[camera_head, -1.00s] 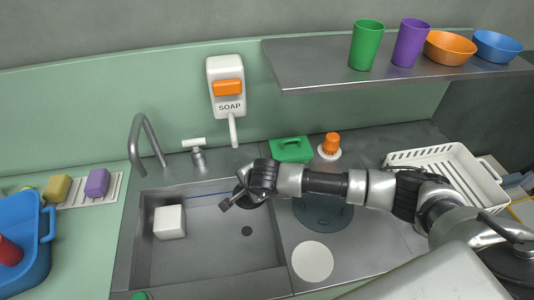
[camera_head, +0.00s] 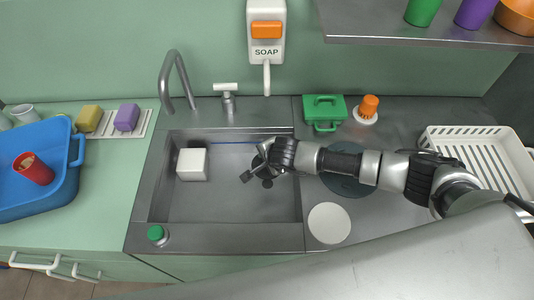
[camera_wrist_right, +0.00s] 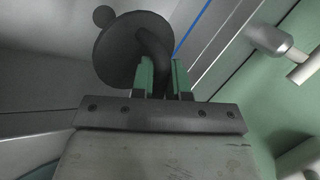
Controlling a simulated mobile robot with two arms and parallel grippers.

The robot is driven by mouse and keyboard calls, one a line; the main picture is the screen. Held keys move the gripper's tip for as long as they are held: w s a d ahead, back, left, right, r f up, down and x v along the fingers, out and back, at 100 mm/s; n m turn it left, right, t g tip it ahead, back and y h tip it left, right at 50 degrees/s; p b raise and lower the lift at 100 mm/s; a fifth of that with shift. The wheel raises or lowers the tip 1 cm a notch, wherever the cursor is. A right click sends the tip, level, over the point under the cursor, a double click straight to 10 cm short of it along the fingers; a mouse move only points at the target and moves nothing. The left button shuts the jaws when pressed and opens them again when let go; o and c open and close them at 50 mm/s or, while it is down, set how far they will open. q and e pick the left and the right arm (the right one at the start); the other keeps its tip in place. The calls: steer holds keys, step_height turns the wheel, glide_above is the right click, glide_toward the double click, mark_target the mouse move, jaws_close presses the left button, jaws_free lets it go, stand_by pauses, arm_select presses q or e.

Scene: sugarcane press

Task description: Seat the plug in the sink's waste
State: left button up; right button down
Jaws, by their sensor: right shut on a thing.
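The plug (camera_wrist_right: 118,55) is a dark grey disc with a curved handle, seen in the right wrist view. My right gripper (camera_wrist_right: 164,80) is shut on that handle between its green fingertips. The sink (camera_head: 205,208) is a grey steel basin. In the head view my right gripper (camera_head: 252,174) is inside the basin area, close to the waste (camera_head: 267,184), a small dark round hole in the floor. In the wrist view the waste (camera_wrist_right: 103,15) shows just beyond the disc's edge; the plug appears apart from it. My left gripper is not in view.
A white block (camera_head: 192,165) stands in the basin's left part. The tap (camera_head: 176,75) and soap dispenser (camera_head: 266,35) are behind. A green-topped item (camera_head: 156,233) sits at the front-left rim. A white disc (camera_head: 329,223) and white rack (camera_head: 470,150) lie to the right.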

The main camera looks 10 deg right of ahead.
step_height(320, 180, down, 12)
steer(key=b, duration=1)
steer(key=shift+r, duration=0.15)
steer(key=shift+b, duration=0.35)
steer(key=shift+s+f+b, duration=0.1)
steer(key=shift+f+b, duration=0.45)
steer(key=shift+f, duration=0.05)
steer(key=c, duration=1)
jaws_free()
steer(key=shift+c, duration=0.2)
steer(key=shift+r, duration=0.1)
